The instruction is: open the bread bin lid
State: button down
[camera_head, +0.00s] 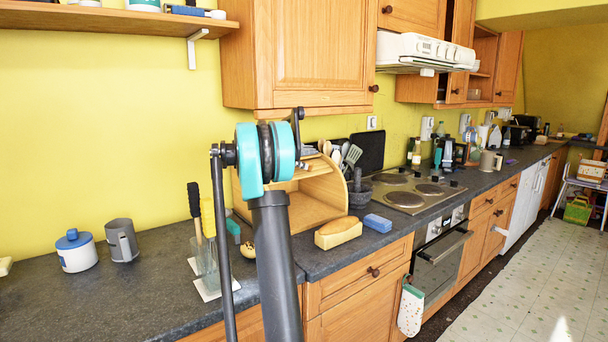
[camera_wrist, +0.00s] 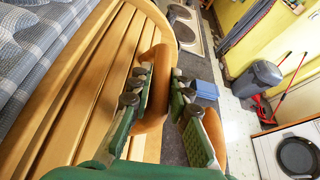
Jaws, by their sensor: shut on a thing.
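The wooden bread bin (camera_head: 328,192) stands on the dark counter, partly hidden behind my arm. Its front looks open, with the pale inside showing below the raised lid (camera_head: 304,172). In the wrist view the slatted lid (camera_wrist: 82,95) fills the left side, and its rounded wooden handle (camera_wrist: 153,82) lies between my green-padded fingers. My gripper (camera_wrist: 162,98) is shut on this handle. In the head view the gripper is mostly hidden behind my arm's teal joint.
A loaf (camera_head: 338,231) and a blue sponge (camera_head: 377,223) lie right of the bin. A mortar (camera_head: 361,196) stands behind them. A grey mug (camera_head: 124,242) and blue-lidded pot (camera_head: 77,254) stand left. The wall cabinet (camera_head: 310,50) hangs above.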

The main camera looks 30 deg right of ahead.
jog(key=shift+w+a+r+n, duration=0.1)
jog(key=shift+w+r+n, duration=0.1)
jog(key=shift+w, duration=0.25)
jog(key=shift+w+r+n, duration=0.15)
jog(key=shift+w+n, duration=0.05)
jog(key=shift+w, duration=0.2)
jog(key=c, duration=1.4)
grip_release()
jog(key=shift+a, duration=0.1)
jog(key=v, duration=1.1)
jog(key=shift+w+a+r, duration=0.15)
jog(key=shift+a, duration=0.25)
